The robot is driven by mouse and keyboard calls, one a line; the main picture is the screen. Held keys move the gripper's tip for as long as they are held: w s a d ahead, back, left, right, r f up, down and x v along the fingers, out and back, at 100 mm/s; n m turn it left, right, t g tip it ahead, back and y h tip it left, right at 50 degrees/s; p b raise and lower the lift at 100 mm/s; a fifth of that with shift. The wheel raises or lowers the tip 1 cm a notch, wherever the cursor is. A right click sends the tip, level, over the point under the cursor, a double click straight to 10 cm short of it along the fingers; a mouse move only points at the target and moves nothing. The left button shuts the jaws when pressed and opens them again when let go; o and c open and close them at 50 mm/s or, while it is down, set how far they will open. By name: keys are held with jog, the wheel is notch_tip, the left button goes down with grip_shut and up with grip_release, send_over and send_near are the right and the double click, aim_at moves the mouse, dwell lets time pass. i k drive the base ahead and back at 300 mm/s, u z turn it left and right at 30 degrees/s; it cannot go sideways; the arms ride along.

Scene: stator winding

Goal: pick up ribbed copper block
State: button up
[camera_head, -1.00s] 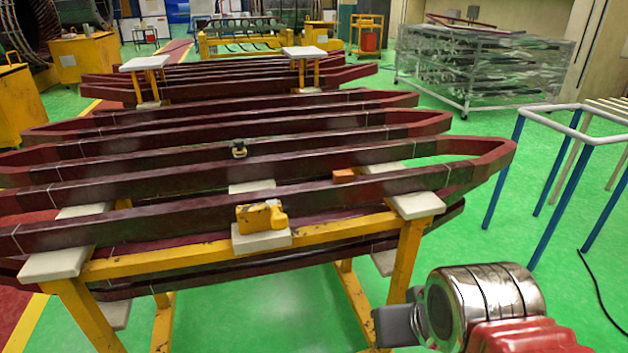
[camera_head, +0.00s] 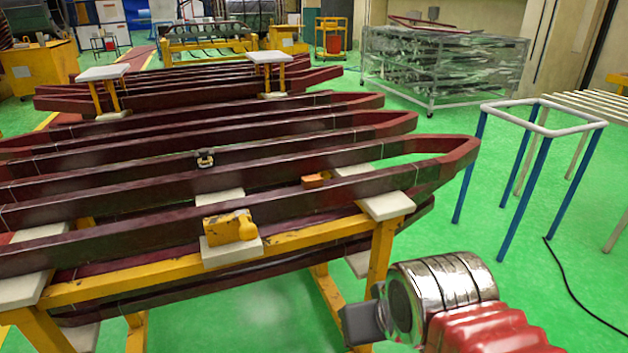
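A small orange-copper block (camera_head: 313,181) sits among the dark red winding bars, right of the middle of the rack. It looks like the ribbed copper block, but it is too small to make out ribs. My gripper (camera_head: 362,322) is at the lower right, in front of the rack's right leg in the picture and well apart from the block. Only a dark grey end piece of it shows beyond my silver and red wrist, so its opening cannot be told.
Long dark red bars (camera_head: 200,207) lie across a yellow rack (camera_head: 150,279) with pale pads. A yellow tool-like object (camera_head: 230,228) sits on the front pad. A small dark and yellow item (camera_head: 205,158) is farther back.

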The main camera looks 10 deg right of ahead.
aim_at(316, 181)
jog(key=i, duration=0.95)
jog(key=u, duration=0.05)
